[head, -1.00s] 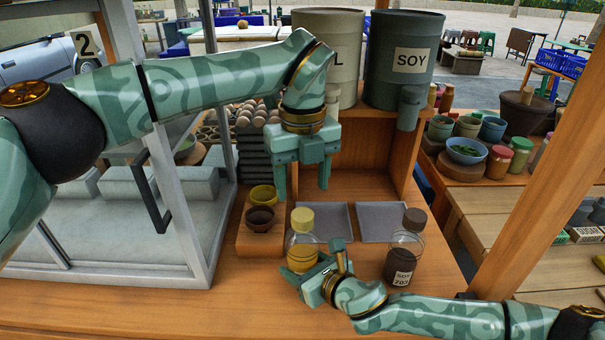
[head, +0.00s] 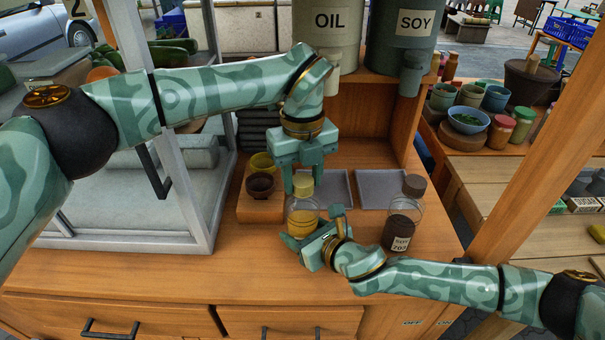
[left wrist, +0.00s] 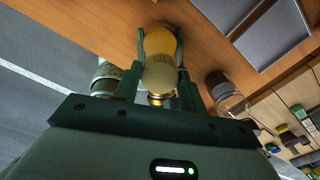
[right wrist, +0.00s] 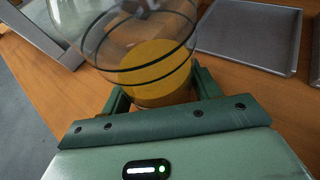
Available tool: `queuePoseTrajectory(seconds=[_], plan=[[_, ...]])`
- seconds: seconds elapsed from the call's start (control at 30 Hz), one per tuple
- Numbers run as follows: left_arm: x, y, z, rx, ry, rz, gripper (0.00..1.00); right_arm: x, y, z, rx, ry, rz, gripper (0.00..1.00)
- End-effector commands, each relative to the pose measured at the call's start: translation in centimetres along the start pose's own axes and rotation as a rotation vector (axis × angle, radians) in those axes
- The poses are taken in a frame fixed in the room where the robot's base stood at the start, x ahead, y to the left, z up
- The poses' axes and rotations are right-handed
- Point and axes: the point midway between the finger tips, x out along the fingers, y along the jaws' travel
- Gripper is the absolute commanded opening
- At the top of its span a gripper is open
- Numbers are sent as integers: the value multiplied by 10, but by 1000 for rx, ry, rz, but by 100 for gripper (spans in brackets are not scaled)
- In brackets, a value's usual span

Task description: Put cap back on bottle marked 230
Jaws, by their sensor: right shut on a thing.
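A clear bottle of yellow oil (head: 303,222) stands upright on the counter with a yellow cap (head: 303,184) at its top. No number on it is readable from here. My right gripper (head: 308,243) is shut on the bottle's lower body, which also fills the right wrist view (right wrist: 158,72). My left gripper (head: 303,180) points down over the bottle, its fingers on either side of the cap. In the left wrist view the cap (left wrist: 161,77) lies between the fingers, which look open around it. A dark soy bottle (head: 401,228) with a brown cap, its label partly readable, stands to the right.
Two grey trays (head: 382,196) lie behind the bottles. Small bowls (head: 261,185) sit on a wooden block at left, beside the glass case's metal frame (head: 195,190). Large OIL (head: 328,45) and SOY (head: 400,45) containers stand behind. The counter's front is clear.

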Motion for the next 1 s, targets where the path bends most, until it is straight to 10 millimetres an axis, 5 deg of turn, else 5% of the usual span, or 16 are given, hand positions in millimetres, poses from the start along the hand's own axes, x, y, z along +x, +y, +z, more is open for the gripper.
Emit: queuePoseTrajectory(seconds=[0.27,0.6,0.8,0.83,0.9,1.0], plan=[[0,0,0,57,-1,0,13,0,0,0,0,0,0,0],[0,0,0,894,-1,2,13,0,0,0,0,0,0,0],[0,0,0,1004,-1,0,13,0,0,0,0,0,0,0],[0,0,0,1004,-1,0,43,0,0,0,0,0,0,0],[0,0,0,1003,-1,0,63,0,0,0,0,1,0,0],[0,0,0,1002,0,0,66,0,0,0,0,0,0,0]])
